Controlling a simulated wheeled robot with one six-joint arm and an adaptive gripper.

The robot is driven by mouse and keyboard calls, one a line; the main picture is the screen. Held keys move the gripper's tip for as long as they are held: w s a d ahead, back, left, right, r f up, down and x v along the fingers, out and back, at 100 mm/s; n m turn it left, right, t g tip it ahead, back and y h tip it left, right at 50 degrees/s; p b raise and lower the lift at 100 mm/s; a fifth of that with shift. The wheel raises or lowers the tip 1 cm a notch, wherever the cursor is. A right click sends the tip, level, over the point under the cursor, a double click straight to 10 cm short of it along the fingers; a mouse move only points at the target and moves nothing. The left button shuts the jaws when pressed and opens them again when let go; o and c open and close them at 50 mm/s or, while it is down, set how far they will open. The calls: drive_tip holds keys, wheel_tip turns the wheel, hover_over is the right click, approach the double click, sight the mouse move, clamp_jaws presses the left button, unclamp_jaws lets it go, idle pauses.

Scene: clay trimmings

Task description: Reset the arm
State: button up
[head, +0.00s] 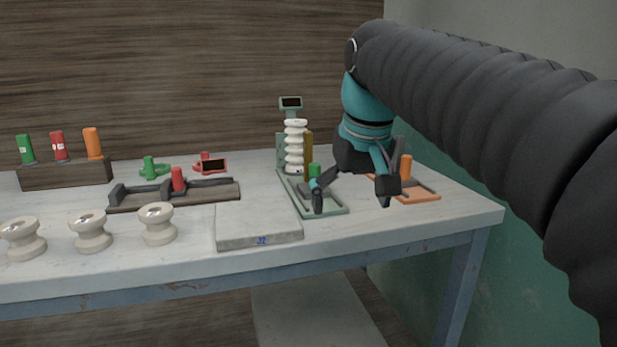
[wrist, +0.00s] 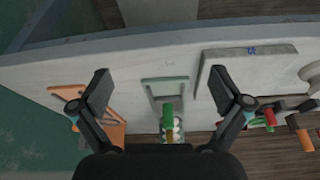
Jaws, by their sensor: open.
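My gripper (head: 351,195) is open and empty, held above the right part of the table, in front of the green stand (head: 322,204) and the orange stand (head: 418,195). In the wrist view my gripper (wrist: 165,93) shows its two fingers spread wide, with the green stand (wrist: 165,80) below between them. My arm reaches in from the right with a dark ribbed sleeve and a teal wrist. A stack of white spools (head: 295,148) stands on the green stand, with a green handle (head: 314,171) beside it. An orange handle (head: 405,167) stands upright at the orange stand.
A pale slab (head: 258,232) marked in blue lies at the table's front. Several white spools (head: 91,232) stand front left. A dark rack (head: 205,195) with a red handle (head: 178,180) and a wooden block (head: 66,174) with coloured handles stand behind. The table's right edge is clear.

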drive_tip(key=s+d+f+m+t, duration=0.1)
drive_tip(key=s+d+f, duration=0.3)
drive_tip(key=s+f, duration=0.4)
drive_tip(key=s+d+f+m+t, duration=0.1)
drive_tip(key=s+d+f, duration=0.4)
drive_tip(key=f, duration=0.9)
drive_tip(key=s, duration=0.3)
drive_tip(key=shift+s+h, duration=0.2)
drive_tip(key=shift+h, duration=0.2)
